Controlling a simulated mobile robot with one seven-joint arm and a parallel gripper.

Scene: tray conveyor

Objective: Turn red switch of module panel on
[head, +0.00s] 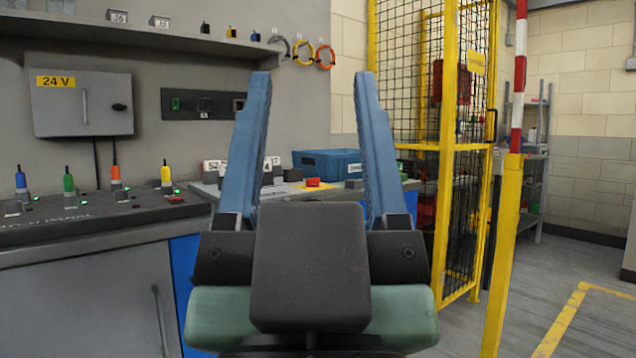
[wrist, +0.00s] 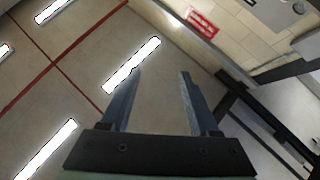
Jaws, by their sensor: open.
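The module panel (head: 95,220) is a dark sloped console at the left in the head view, with a row of coloured lever switches. The red switch (head: 116,177), orange-red at its tip, stands between the green switch (head: 69,183) and the yellow switch (head: 166,174). The blue switch (head: 21,181) is at the far left. Small green lights show near some switches; I cannot tell the red lever's setting. My gripper (head: 313,78) is open and empty, fingers pointing up, right of the panel and apart from it. In the wrist view my gripper (wrist: 160,72) faces ceiling lights.
A grey 24 V box (head: 82,105) hangs above the panel, under a shelf (head: 130,28). Behind my gripper are a blue box (head: 327,163) and a red button (head: 313,182) on a worktop. A yellow mesh cage (head: 447,150) and post (head: 503,250) stand right. The right floor is open.

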